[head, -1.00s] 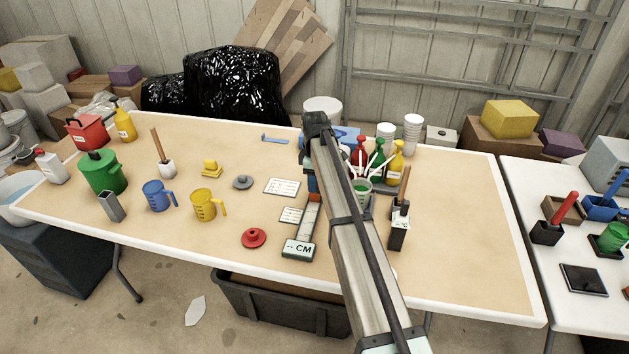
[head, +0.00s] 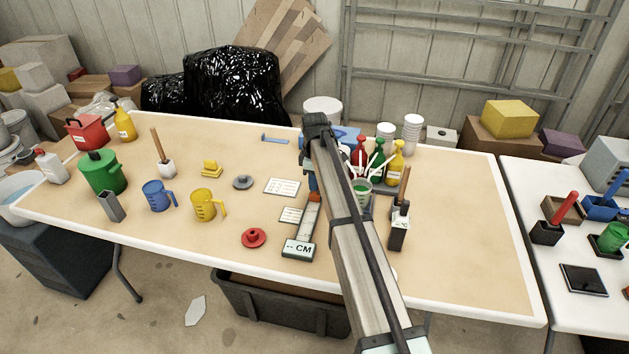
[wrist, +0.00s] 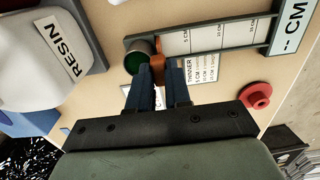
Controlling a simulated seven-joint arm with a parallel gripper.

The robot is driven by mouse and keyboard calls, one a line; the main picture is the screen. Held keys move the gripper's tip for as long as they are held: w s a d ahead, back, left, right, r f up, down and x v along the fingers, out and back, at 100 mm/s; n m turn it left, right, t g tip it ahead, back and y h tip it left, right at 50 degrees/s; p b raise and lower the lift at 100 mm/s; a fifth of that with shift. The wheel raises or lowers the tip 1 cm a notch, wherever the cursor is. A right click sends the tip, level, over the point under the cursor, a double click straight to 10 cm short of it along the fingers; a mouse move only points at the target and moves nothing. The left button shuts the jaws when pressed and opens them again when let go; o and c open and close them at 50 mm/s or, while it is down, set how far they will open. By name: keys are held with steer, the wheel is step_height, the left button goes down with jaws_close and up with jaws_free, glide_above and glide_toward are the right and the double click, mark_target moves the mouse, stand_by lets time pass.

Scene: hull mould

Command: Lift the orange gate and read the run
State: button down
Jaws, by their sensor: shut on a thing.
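The orange gate (wrist: 158,48) shows between my gripper's (wrist: 159,66) two dark blue fingers in the wrist view, and the fingers are shut on it. A round dark cup with green inside (wrist: 136,62) is right beside the gate at the near end of the run (wrist: 205,38). The run is a pale strip with centimetre marks between dark rails. Its readout plate (wrist: 290,28) shows "-- CM"; the plate also shows in the head view (head: 299,249).
A white RESIN container (wrist: 40,65) is at the left in the wrist view. A THINNER card (wrist: 205,70) and a red knobbed disc (wrist: 257,95) lie beside the run. Bottles (head: 378,160) and a brush holder (head: 399,232) stand right of my arm. The table's right part is clear.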

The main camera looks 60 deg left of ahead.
steer(key=shift+r, duration=1.45)
steer(key=c, duration=1.4)
jaws_free()
steer(key=shift+r, duration=0.15)
steer(key=o, duration=0.3)
steer(key=shift+o, duration=0.2)
step_height(320, 180, up, 14)
steer(key=shift+f, duration=0.2)
